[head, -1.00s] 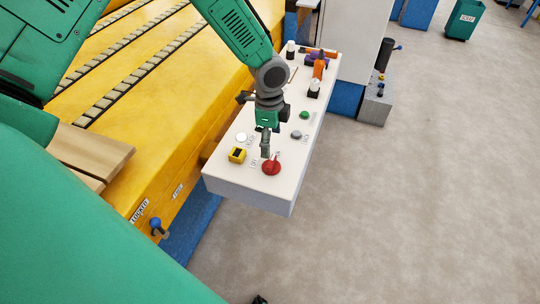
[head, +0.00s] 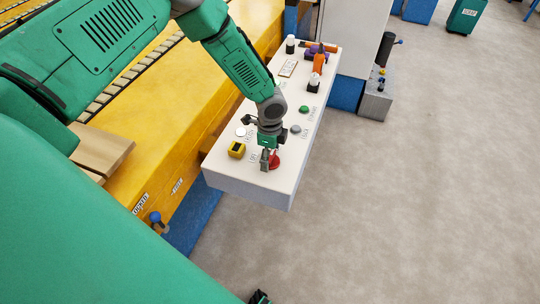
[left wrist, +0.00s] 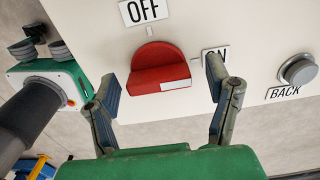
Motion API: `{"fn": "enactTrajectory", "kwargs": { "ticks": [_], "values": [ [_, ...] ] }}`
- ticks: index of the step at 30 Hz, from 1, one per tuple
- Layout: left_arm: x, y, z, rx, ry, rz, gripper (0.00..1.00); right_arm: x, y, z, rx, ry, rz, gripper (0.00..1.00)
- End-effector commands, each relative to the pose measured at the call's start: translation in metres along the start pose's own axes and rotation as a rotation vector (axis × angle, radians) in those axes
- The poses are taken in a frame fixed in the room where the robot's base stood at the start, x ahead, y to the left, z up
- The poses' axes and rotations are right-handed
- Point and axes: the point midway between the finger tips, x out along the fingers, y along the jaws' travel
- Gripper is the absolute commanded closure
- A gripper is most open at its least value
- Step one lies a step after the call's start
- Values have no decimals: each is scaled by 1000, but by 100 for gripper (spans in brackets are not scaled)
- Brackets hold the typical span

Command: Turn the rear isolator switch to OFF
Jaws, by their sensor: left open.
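The red isolator switch (head: 275,160) is on the near end of the white console top (head: 218,172). In the left wrist view the red switch knob (left wrist: 158,66) sits below the OFF label (left wrist: 143,11) and left of the ON label (left wrist: 215,58). A white mark on the knob is at its lower right, on the ON side. My left gripper (head: 267,160) is open at the switch, its fingers pointing down. In the left wrist view its fingers (left wrist: 165,92) stand either side of the knob, with visible gaps. My right gripper is not clearly shown.
A yellow switch (head: 237,150) and a white button (head: 240,132) are left of the gripper. A grey button (head: 296,129) and a green button (head: 304,109) are beyond it. The floor to the right is clear.

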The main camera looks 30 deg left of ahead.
Motion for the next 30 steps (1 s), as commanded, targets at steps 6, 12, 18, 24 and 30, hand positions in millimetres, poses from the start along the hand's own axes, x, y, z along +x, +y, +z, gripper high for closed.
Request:
{"fn": "enactTrajectory", "kwargs": {
  "ticks": [6, 12, 18, 24, 30],
  "values": [
    [4, 0, 0, 0, 1, 0, 28, 0, 0, 0, 0, 0, 0, 65],
    [4, 0, 2, -1, 2, 0, 56, 0, 0, 0, 0, 0, 0, 65],
    [4, -1, 2, -1, 1, 0, 78, 0, 0, 0, 0, 0, 0, 65],
    [5, -1, 4, -24, -3, 0, 78, 0, 0, 0, 0, 0, 0, 65],
    [4, -2, 4, -113, -5, -1, 78, 1, 0, 0, 0, 0, 0, 65]
  ]
}}
